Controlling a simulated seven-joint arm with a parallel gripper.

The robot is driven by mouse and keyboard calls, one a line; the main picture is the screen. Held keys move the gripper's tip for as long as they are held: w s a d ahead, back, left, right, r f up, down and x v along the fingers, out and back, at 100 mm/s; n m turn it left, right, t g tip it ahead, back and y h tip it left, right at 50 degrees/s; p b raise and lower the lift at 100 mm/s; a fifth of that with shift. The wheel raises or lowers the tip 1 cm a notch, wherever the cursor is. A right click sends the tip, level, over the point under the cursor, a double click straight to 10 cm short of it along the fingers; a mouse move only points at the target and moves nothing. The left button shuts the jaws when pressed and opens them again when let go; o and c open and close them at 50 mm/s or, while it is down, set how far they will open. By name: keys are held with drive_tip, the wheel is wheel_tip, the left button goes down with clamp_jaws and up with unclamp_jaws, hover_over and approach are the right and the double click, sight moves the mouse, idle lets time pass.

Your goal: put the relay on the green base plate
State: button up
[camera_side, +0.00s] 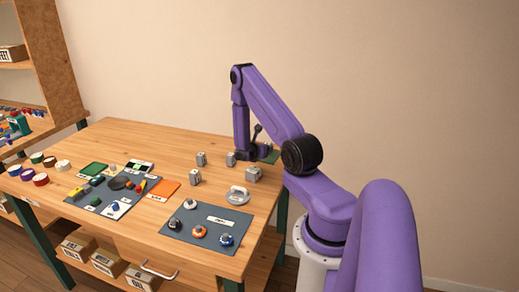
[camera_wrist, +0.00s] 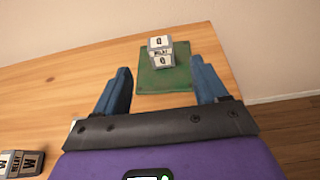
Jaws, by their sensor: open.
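The green base plate (camera_wrist: 178,80) lies on the table near its far right corner; it shows in the side view (camera_side: 271,155) partly behind my arm. A grey block-shaped relay (camera_wrist: 161,52), marked with dark letters, sits on the plate toward its far edge in the wrist view. My gripper (camera_wrist: 160,66) is open, its blue fingers apart on either side of the plate, with nothing between them. The relay appears beyond the fingertips and clear of both. In the side view my gripper (camera_side: 258,142) is at the plate, its fingers hard to make out.
Another lettered grey block (camera_wrist: 20,163) is at the lower left of the wrist view. In the side view, grey blocks (camera_side: 201,159) stand left of my gripper. A dark mat (camera_side: 207,238) with round parts lies nearer. The table's right edge is close to the plate.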

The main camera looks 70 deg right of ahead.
drive_tip(key=shift+a+r, duration=0.3)
drive_tip(key=shift+a, duration=0.35)
drive_tip(key=w+a+r+m, duration=0.3)
drive_tip(key=w+a+r, duration=0.2)
drive_tip(key=a+r, duration=0.4)
drive_tip(key=a+r+m+y, duration=0.2)
drive_tip(key=a+r, duration=0.2)
drive_tip(key=a, duration=1.1)
drive_tip(key=s+a+r+y, duration=0.2)
drive_tip(key=s+a+y, duration=0.4)
drive_tip(key=s+a, duration=0.4)
drive_tip(key=s+a+r+y, duration=0.2)
drive_tip(key=s+a+y, duration=0.3)
drive_tip(key=s+a, duration=0.5)
drive_tip(key=a, duration=0.6)
drive_tip(key=shift+s+y, duration=0.35)
drive_tip(key=shift+y, duration=0.05)
drive_tip(key=shift+r, duration=0.1)
